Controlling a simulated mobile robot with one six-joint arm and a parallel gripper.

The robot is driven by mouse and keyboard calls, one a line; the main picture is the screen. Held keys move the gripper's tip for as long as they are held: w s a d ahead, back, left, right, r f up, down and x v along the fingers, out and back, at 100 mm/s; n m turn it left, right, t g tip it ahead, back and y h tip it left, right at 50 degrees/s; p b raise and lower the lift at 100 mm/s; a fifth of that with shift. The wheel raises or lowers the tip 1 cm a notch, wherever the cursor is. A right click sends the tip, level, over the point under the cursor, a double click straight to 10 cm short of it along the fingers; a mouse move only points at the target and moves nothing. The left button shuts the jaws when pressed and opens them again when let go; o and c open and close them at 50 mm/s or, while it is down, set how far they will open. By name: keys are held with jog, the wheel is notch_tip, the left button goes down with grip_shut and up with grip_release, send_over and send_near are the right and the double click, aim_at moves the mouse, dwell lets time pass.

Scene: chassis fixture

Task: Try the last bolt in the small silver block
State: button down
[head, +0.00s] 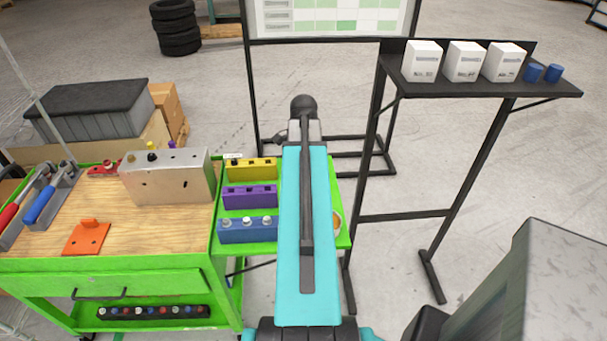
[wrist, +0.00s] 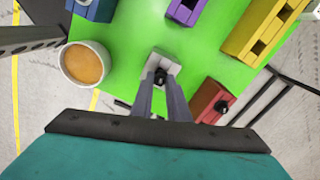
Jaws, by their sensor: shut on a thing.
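My gripper (wrist: 161,84) is shut on a black bolt (wrist: 161,76) in the wrist view. The bolt is at the small silver block (wrist: 166,62), which lies on the green side shelf (wrist: 130,45). I cannot tell whether the bolt sits in a hole of the block or just above it. In the head view my arm hides the gripper, the bolt and the small silver block.
A red block (wrist: 210,100) with a black bolt is right of the gripper. A cup (wrist: 63,70) is left. Yellow (head: 252,169), purple (head: 249,196) and blue (head: 247,231) blocks share the shelf. A larger silver block (head: 168,180) stands on the wooden top.

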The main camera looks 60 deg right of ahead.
jog(key=shift+f+b, duration=0.35)
jog(key=shift+f, duration=0.6)
jog(key=c, duration=1.6)
grip_release()
jog(key=shift+c, duration=0.2)
jog(key=shift+r, duration=0.1)
jog(key=shift+r+p, duration=2.2)
jog(key=shift+r, duration=0.7)
